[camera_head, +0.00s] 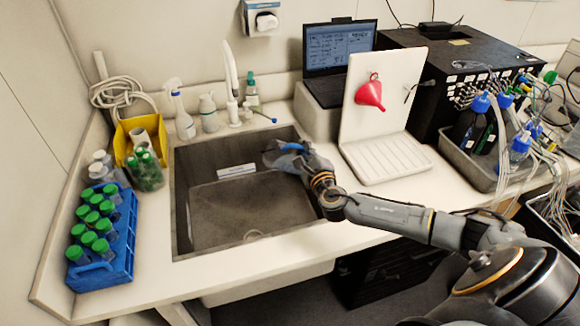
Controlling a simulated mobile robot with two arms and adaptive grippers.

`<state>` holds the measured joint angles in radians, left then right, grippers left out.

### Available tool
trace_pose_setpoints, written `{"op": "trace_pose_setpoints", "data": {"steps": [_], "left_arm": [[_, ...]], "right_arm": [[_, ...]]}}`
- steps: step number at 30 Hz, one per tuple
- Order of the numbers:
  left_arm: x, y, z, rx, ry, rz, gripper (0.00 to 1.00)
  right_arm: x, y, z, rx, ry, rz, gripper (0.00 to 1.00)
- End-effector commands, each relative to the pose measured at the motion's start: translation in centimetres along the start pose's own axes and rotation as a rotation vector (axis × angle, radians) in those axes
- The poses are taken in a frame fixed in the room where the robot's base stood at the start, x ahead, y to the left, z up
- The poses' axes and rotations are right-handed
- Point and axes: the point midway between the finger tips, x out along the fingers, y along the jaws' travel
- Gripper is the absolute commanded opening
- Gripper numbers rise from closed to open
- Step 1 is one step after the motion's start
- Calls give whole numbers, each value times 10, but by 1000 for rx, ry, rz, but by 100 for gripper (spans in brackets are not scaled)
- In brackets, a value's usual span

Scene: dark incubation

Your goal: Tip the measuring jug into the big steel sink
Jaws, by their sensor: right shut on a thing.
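The big steel sink (183,215) is set into the white counter at the left of centre, with a drain at its near end. My right gripper (279,156) reaches in from the right and is over the sink's right side. It is shut on what seems to be the measuring jug; only a small grey-blue shape shows at the fingers, and the gripper largely hides it. I cannot tell how far the jug is tilted, or whether anything runs out of it. My left gripper is not in view.
A blue rack (118,262) of green-capped tubes and a yellow bin (122,147) stand left of the sink. Spray bottle (182,120) and tap (232,100) are behind it. A white drying board (385,165) with a red funnel (370,92) stands right.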

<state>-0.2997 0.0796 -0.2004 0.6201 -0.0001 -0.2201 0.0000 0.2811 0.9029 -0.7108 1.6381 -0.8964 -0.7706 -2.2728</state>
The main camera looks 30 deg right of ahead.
Motion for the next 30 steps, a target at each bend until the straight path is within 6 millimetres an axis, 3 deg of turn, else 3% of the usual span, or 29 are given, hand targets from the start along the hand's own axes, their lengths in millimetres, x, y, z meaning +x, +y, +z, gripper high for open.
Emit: {"op": "trace_pose_setpoints", "data": {"steps": [15,30], "left_arm": [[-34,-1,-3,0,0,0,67],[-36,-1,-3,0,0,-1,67]], "right_arm": [[0,-10,16,-123,4,-3,0],[0,-8,17,-144,4,-2,0]]}}
